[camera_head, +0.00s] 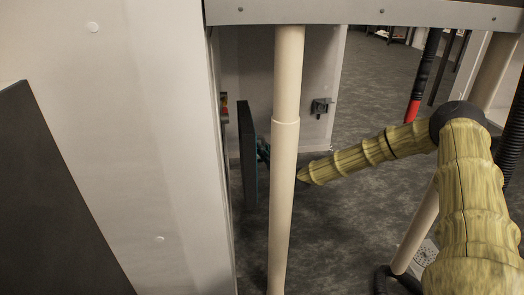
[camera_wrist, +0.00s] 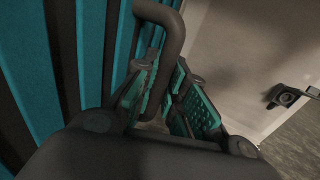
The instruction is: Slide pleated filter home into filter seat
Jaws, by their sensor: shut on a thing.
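The pleated filter (camera_head: 249,165) is a dark upright panel with a teal edge, standing at the mouth of the white cabinet in the head view. In the wrist view its teal and black pleats (camera_wrist: 90,50) fill the left side. Its dark looped handle (camera_wrist: 172,25) passes between the teal-padded fingers of my gripper (camera_wrist: 160,95), which is shut on it. In the head view my gripper (camera_head: 264,150) is mostly hidden behind a pale pole. The filter seat is not clearly visible; the cabinet wall hides the inside, so I cannot tell how the filter lines up with it.
The pale vertical pole (camera_head: 286,150) stands in front of my gripper and the filter. The white cabinet (camera_head: 150,130) fills the left. An open door panel (camera_head: 318,65) with a dark latch (camera_head: 321,107) is behind. A metal beam (camera_head: 365,13) crosses the top. Dark floor lies right.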

